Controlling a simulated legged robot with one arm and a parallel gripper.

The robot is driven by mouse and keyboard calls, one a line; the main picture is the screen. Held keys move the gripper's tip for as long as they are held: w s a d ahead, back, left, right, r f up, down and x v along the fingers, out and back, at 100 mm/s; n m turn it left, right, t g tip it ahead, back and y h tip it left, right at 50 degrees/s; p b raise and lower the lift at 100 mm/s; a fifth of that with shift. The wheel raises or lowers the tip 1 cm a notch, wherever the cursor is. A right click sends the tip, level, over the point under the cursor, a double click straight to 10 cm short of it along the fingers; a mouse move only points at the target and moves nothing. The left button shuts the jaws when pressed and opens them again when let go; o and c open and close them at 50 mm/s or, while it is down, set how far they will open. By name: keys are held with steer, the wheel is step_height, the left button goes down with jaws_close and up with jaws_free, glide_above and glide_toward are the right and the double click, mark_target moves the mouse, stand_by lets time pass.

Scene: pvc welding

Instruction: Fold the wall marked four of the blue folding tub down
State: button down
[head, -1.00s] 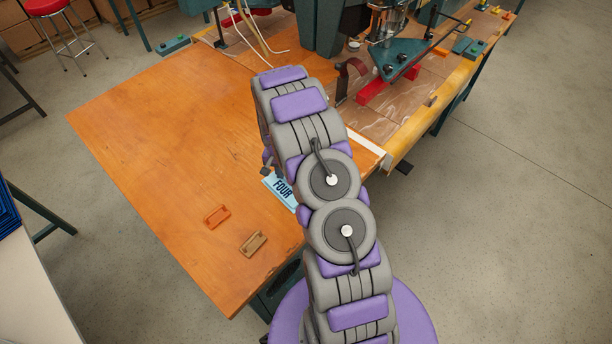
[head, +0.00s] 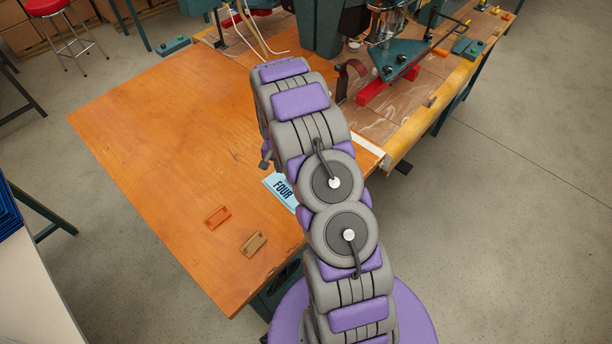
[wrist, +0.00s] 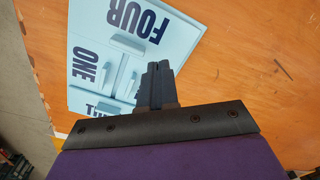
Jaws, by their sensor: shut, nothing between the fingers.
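The light blue tub (wrist: 88,50) shows in the wrist view as pale blue panels on the orange table. One panel reads FOUR (wrist: 145,24), and one beside it reads ONE. A third marking is partly hidden by my gripper. The panels look flat, but I cannot tell each wall's angle. In the head view only the end marked FOUR (head: 283,188) shows, left of my arm; the rest is behind the arm. My gripper (wrist: 158,68) is shut and empty, its tips over the tub near the wall marked FOUR. I cannot tell whether they touch it.
An orange clip (head: 217,217) and a brown clip (head: 253,244) lie on the orange table (head: 150,140), left of the tub. A bench with machinery (head: 390,70) adjoins the table's far right side. The table's left half is clear.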

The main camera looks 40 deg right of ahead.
step_height(320, 180, up, 6)
steer(key=p, duration=0.1)
stand_by(0.9)
steer(key=shift+r, duration=0.1)
steer(key=s+a+r+n, duration=0.2)
steer(key=s+a+r, duration=0.4)
steer(key=s+r, duration=0.3)
steer(key=s+a+r+n, duration=0.3)
steer(key=s+a+r, duration=0.3)
steer(key=r, duration=0.5)
steer(key=s+a+r+n+g, duration=0.1)
steer(key=s+a+r+n, duration=0.1)
steer(key=s, duration=0.9)
steer(key=s+a+r+n, duration=0.2)
steer(key=s+a+r, duration=0.1)
steer(key=s, duration=0.9)
steer(key=shift+a+r+n+g+b, duration=0.4)
steer(key=shift+a+b, duration=0.05)
steer(key=shift+a, duration=0.35)
